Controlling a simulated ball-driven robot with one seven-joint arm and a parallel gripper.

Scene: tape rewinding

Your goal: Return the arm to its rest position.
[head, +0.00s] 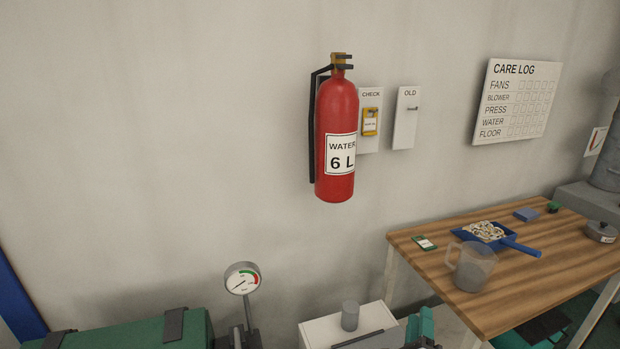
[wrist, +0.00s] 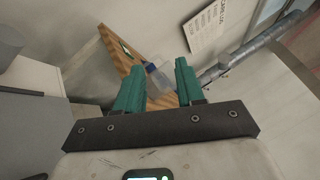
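My gripper shows in the wrist view (wrist: 158,85) with two green fingers spread apart and nothing between them. Beyond the fingers, in the same view, lie the wooden table and a clear jug, at a distance and not touched. In the head view, a green part at the bottom edge (head: 420,328) appears to be the end of my arm, low in front of a white box; most of the arm is out of view.
The wooden table (head: 450,238) at right holds a jug (head: 471,268), a blue dustpan (head: 513,244) with pale bits, and small items. A red extinguisher (head: 337,135) hangs on the wall. A gauge (head: 242,279), green case (head: 135,335) and white box (head: 322,331) stand low in front.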

